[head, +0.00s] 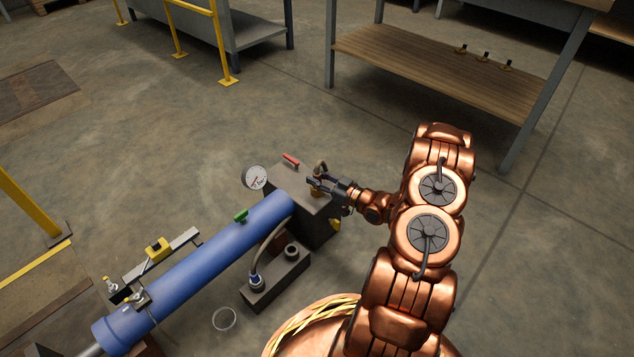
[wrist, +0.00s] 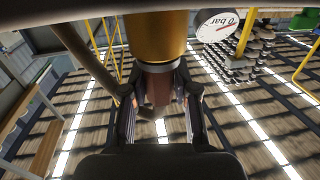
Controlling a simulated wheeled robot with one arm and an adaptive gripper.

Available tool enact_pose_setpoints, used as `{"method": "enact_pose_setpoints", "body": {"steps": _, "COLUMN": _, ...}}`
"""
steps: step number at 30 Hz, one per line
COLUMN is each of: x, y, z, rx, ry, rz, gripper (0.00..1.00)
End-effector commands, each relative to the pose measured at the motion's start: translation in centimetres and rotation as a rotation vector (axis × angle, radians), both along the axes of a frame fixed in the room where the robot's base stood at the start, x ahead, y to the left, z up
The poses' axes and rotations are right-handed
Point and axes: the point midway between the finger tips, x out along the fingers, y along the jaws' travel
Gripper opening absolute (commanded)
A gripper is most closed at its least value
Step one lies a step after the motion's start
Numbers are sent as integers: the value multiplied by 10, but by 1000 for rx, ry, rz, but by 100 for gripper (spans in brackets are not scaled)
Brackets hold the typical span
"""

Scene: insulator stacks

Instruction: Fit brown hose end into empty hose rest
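My gripper (head: 322,186) is at the top of the dark block at the end of the blue cylinder. In the wrist view its two fingers (wrist: 160,100) stand on either side of a brownish part below a grey ring and a gold sleeve (wrist: 156,35). This looks like the brown hose end (head: 316,192); whether the fingers press on it, I cannot tell. A short curved hose (head: 320,166) shows above the gripper. The hose rest (head: 275,277) is a dark block on the floor with an empty round socket (head: 292,250) and a second hose's blue-ringed end (head: 255,280).
The blue cylinder (head: 200,260) lies left of the gripper, with a green lever (head: 240,216). A pressure gauge (head: 255,177) and a red lever (head: 290,160) are close by; the gauge also shows in the wrist view (wrist: 218,24). The second hose (head: 268,241) arches beside the empty socket.

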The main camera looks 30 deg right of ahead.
Motion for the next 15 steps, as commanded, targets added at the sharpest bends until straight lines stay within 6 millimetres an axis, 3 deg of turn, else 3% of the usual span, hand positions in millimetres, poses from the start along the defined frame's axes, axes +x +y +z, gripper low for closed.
{"method": "enact_pose_setpoints", "body": {"steps": 7, "x": 0, "y": 0, "z": 0, "rx": 0, "ry": 0, "rz": 0, "gripper": 0}}
{"method": "enact_pose_setpoints", "body": {"steps": 15, "x": 0, "y": 0, "z": 0, "rx": 0, "ry": 0, "rz": 0, "gripper": 0}}
